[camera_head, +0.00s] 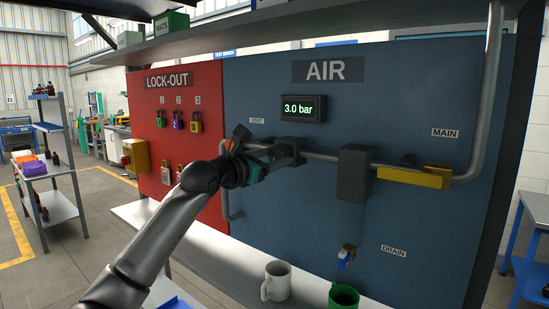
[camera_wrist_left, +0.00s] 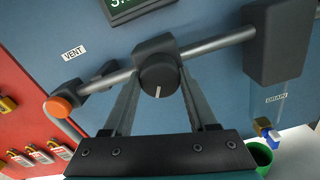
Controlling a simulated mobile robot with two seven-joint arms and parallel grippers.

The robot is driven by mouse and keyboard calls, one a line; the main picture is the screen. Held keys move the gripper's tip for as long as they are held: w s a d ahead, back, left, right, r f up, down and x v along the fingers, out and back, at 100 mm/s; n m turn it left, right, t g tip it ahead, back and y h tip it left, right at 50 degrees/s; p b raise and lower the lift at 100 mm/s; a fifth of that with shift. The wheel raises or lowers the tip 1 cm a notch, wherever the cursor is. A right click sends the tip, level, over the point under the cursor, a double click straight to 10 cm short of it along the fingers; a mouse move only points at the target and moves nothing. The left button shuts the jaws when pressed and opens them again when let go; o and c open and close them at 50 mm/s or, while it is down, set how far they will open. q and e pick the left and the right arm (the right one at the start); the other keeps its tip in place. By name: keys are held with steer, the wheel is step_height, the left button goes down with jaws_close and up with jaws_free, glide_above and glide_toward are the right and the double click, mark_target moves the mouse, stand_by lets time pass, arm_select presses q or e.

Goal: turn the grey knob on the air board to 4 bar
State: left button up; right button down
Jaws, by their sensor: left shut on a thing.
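The blue air board (camera_head: 425,225) carries a display (camera_head: 289,108) that reads 3.0 bar. The dark grey round knob (camera_wrist_left: 160,77) has a white mark that points down in the left wrist view. It sits on the front of a dark block (camera_wrist_left: 154,45) on the pipe. My left gripper (camera_head: 290,154) is at this block below the display. In the left wrist view its two fingers (camera_wrist_left: 159,84) lie on either side of the knob, shut on it. In the head view the gripper hides the knob. My right gripper is not in view.
The vent valve's orange part (camera_wrist_left: 57,107) is left of the knob. A dark filter block (camera_head: 354,174), a yellow main valve (camera_head: 414,177) and a blue drain tap (camera_head: 346,257) lie to the right. A white mug (camera_head: 276,282) and a green mug (camera_head: 343,297) stand below.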

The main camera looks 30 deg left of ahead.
arm_select(q)
steer(key=c, duration=0.3)
steer(key=shift+c, duration=0.2)
steer(key=shift+f+m+b, duration=0.1)
steer(key=shift+m+b, duration=1.1)
steer(key=shift+m, duration=0.3)
steer(key=shift+m+b, duration=0.55)
steer(key=shift+m, duration=0.35)
steer(key=m+b, duration=0.1)
steer(key=m, duration=0.2)
steer(key=shift+a+m, duration=0.1)
steer(key=shift+m, duration=0.2)
steer(key=shift+m+b, duration=0.6)
steer(key=shift+m, duration=1.1)
